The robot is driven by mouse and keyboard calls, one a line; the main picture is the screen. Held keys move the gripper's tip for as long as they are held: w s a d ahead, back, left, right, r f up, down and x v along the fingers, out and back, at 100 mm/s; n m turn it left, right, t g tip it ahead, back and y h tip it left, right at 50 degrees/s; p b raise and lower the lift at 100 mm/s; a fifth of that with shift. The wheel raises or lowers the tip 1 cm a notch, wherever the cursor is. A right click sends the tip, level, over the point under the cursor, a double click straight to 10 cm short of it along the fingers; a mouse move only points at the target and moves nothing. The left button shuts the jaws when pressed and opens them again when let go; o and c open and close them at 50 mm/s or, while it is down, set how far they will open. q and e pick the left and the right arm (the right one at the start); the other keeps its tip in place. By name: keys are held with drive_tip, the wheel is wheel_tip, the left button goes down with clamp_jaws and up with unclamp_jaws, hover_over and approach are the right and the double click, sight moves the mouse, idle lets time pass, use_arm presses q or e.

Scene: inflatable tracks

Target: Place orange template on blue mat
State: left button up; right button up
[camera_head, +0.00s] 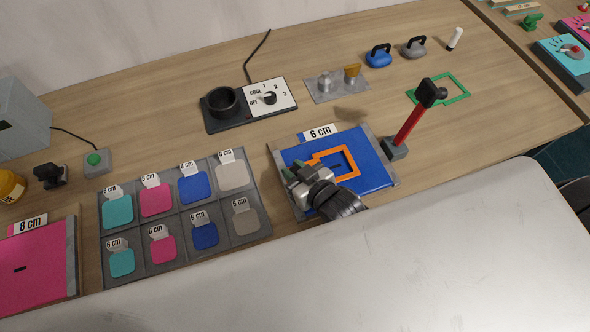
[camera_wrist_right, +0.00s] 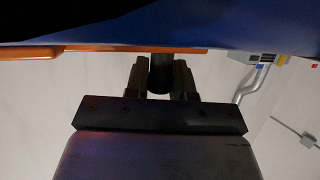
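The orange template (camera_head: 343,152), an angular open outline, appears to lie flat on the blue mat (camera_head: 372,178); a slight gap under it cannot be ruled out. My right gripper (camera_head: 300,174) is over the template's left part and hides some of it. In the right wrist view, the orange edge (camera_wrist_right: 100,50) runs along the blue surface (camera_wrist_right: 240,35). There the right fingers (camera_wrist_right: 160,80) are closed around a dark knob that meets the orange edge. My left gripper is not in view.
A red-handled hammer (camera_head: 409,125) stands at the mat's right edge. A grey tray (camera_head: 180,213) of coloured pieces is to the left, with a pink mat (camera_head: 35,265) beyond.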

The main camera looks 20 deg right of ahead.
drive_tip(key=o, duration=0.4)
drive_tip(key=shift+s+f, duration=0.2)
drive_tip(key=shift+f, duration=0.3)
drive_tip(key=shift+r, duration=0.25)
drive_tip(key=shift+w+r+p, duration=0.1)
drive_tip(key=shift+r+p, duration=0.25)
drive_tip(key=shift+r, duration=0.15)
drive_tip(key=b+v, duration=0.1)
drive_tip(key=v, duration=0.9)
drive_tip(key=shift+b, duration=0.4)
drive_tip(key=shift+v, duration=0.95)
